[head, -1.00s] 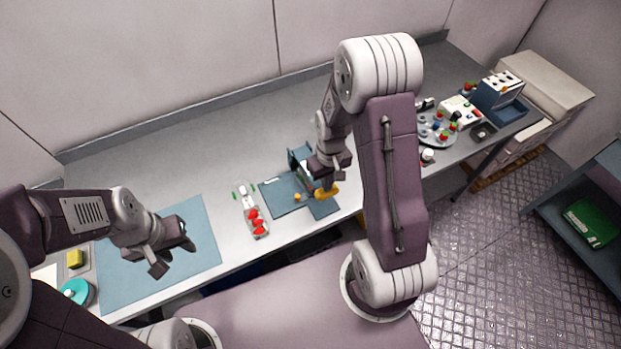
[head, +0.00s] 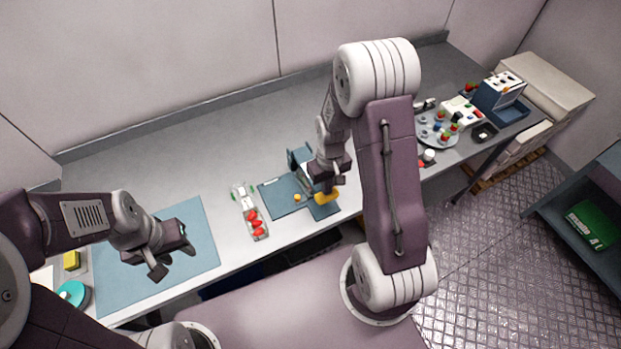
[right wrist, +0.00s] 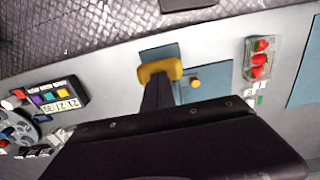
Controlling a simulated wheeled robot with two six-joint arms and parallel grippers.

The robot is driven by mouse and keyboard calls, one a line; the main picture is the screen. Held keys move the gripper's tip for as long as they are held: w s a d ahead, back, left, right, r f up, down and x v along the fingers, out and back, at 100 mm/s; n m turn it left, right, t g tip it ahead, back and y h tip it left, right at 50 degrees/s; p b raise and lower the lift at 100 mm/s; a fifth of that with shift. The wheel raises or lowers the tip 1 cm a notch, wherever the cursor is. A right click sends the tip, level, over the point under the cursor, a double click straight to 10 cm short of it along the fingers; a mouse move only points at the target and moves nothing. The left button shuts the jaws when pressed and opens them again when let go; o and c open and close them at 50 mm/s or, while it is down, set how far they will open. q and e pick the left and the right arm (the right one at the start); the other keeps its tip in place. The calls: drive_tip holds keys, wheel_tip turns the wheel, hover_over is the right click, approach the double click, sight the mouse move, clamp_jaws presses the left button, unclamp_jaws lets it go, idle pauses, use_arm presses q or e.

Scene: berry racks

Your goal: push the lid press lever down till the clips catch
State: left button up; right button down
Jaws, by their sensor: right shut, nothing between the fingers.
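The lid press has a dark upright frame (head: 297,158) on a blue-grey base plate (head: 283,192). Its yellow lever handle (head: 326,198) is at the plate's front right and shows in the right wrist view (right wrist: 160,69). My right gripper (head: 328,183) is shut and empty, right above the handle; its dark fingers (right wrist: 158,92) reach the handle in the right wrist view. Whether they touch it I cannot tell. The arm hides part of the press, and I see no clips clearly. My left gripper (head: 174,262) is open and empty above the blue mat (head: 195,225).
A clear punnet with red berries (head: 252,222) lies left of the press; it shows in the right wrist view (right wrist: 262,60). A yellow-orange knob (head: 297,198) is on the base plate. A round grey tray (head: 437,140) and a blue-white machine (head: 500,92) stand further right.

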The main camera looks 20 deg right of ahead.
wheel_tip(320, 180, up, 9)
drive_tip(key=p, duration=0.8)
